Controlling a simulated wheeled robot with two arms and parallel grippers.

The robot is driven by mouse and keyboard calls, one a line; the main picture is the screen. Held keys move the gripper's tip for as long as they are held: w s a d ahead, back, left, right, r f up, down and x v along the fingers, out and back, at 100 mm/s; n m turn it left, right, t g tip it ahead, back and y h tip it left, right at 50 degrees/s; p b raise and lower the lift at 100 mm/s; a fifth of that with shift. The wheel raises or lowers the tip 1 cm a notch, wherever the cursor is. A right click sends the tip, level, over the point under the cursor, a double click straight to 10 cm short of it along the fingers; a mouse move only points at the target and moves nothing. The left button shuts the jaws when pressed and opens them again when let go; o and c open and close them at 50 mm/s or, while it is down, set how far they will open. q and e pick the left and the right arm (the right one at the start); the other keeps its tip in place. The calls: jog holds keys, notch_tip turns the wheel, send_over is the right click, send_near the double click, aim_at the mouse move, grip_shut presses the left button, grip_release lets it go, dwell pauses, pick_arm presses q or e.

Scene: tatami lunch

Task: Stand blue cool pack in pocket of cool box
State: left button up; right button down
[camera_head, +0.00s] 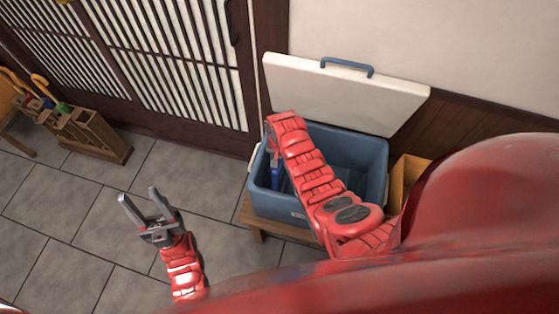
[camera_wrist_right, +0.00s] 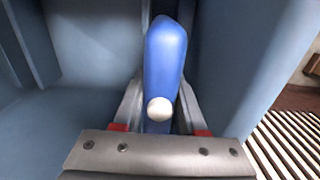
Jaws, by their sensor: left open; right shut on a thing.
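The blue cool box (camera_head: 285,208) stands open, its white lid (camera_head: 345,92) raised against the wall. My right arm reaches over the box, and its gripper (camera_wrist_right: 160,100) points down inside. It is shut on the blue cool pack (camera_wrist_right: 166,58), which has a white round cap and shows narrow and upright between the fingers. In the head view a bit of the pack (camera_head: 276,176) shows inside the box's left end. A box wall is close on the pack's right in the wrist view. The pack's lower end is hidden. My left gripper (camera_head: 146,208) is open and empty over the floor.
The box rests on a low wooden bench (camera_head: 250,216). An umbrella stand (camera_head: 92,136) is at the left by the slatted door (camera_head: 160,60). A yellow-brown container (camera_head: 405,178) stands right of the box. The tiled floor around my left gripper is clear.

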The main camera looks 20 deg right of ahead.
jog(key=shift+f, duration=0.1)
dwell(0.3)
jog(key=shift+f+b, duration=0.45)
jog(key=shift+f, duration=0.15)
jog(key=shift+c, duration=1.9)
grip_release()
jog(key=o, duration=0.4)
